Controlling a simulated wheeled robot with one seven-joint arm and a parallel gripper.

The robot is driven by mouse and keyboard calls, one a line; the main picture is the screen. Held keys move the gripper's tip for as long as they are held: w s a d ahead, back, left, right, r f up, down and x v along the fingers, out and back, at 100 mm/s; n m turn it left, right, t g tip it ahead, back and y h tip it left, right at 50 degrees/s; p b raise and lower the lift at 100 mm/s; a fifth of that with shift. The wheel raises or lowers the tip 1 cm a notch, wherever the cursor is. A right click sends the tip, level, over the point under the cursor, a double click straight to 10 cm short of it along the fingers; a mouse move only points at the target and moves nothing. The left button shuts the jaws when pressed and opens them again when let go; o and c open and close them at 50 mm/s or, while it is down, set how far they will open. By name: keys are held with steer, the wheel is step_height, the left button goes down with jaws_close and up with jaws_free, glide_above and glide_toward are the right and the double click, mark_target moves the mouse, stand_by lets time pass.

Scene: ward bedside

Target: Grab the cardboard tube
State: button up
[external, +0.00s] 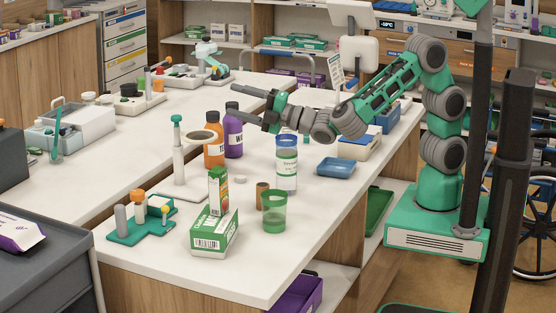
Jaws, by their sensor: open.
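The cardboard tube (262,196) is a small brown cylinder standing upright on the white table. It is partly hidden by the green translucent cup (275,212) at its right front. My gripper (236,104) is open and empty. It is raised over the table, pointing left, near the orange and purple bottles. In the picture it is above and a little left of the tube, well apart from it.
A white tub (286,165) stands behind the tube. A juice carton (218,188) and a green-and-white box (214,232) are to its left. Orange (213,150) and purple (234,135) bottles stand behind. A blue tray (336,168) lies at right. The table's right front is clear.

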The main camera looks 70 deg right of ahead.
steer(key=s+a+f+n+y+p, duration=0.1)
steer(key=s+a+f+n+y, duration=0.3)
steer(key=n, duration=0.4)
steer(key=s+d+f+n+g+b, duration=0.1)
steer(key=s+f+n, duration=0.1)
steer(key=f+n, duration=0.2)
steer(key=s+d+f+n+g+y+b, duration=0.1)
steer(key=f+n, duration=0.3)
steer(key=f, duration=0.6)
steer(key=s+d+f+n+g+b, duration=0.3)
steer(key=s+f+n, duration=0.1)
steer(key=f, duration=0.4)
steer(key=shift+d+n+y, duration=0.2)
steer(key=shift+n+y, duration=0.1)
steer(key=shift+w+a+r+p, duration=0.45)
steer(key=shift+w+r+p, duration=0.25)
steer(key=shift+p, duration=0.4)
steer(key=p+x, duration=0.4)
steer(key=x, duration=0.1)
steer(key=shift+w, duration=0.25)
steer(key=shift+w+a+f, duration=0.15)
steer(key=shift+w+a, duration=0.05)
steer(key=shift+c, duration=0.4)
jaws_close()
